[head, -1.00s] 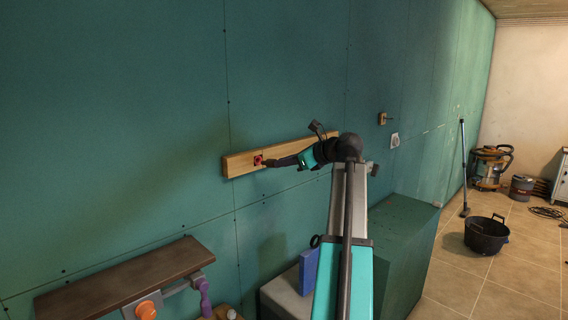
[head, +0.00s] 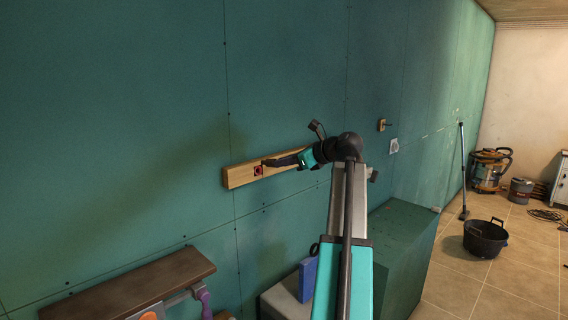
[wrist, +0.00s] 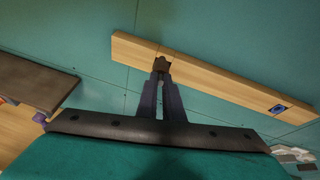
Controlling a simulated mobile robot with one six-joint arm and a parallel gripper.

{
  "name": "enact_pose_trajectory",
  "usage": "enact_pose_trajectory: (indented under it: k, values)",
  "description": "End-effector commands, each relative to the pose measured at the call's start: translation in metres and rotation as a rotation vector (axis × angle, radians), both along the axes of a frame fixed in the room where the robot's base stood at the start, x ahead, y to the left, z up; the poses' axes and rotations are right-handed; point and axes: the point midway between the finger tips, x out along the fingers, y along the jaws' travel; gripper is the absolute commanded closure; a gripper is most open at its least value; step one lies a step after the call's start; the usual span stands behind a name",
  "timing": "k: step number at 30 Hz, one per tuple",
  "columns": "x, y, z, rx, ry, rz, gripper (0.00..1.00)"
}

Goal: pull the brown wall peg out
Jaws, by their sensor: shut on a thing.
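The brown wall peg (wrist: 161,63) shows at my fingertips in the wrist view, in front of the pale wooden rail (wrist: 220,88). My gripper (wrist: 160,78) is shut on the peg. In the head view my gripper (head: 268,162) reaches from the right to the left part of the rail (head: 238,176). A red square fitting (head: 258,170) with a dark centre shows on the rail just below and left of my fingertips. I cannot tell whether the peg's inner end is in the rail or clear of it.
A blue fitting (wrist: 280,109) sits near the rail's right end in the wrist view. A dark brown shelf (head: 130,286) is on the wall at lower left. A green box (head: 408,232) stands below right. The wall above the rail is clear.

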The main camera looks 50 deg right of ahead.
Motion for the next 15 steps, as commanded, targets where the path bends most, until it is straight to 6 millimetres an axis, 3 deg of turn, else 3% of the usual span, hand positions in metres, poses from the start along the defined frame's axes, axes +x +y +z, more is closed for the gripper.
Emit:
enact_pose_trajectory:
  k: [15]
  values:
    - [0.0,0.0,0.023,0.0,0.0,0.0,1.0]
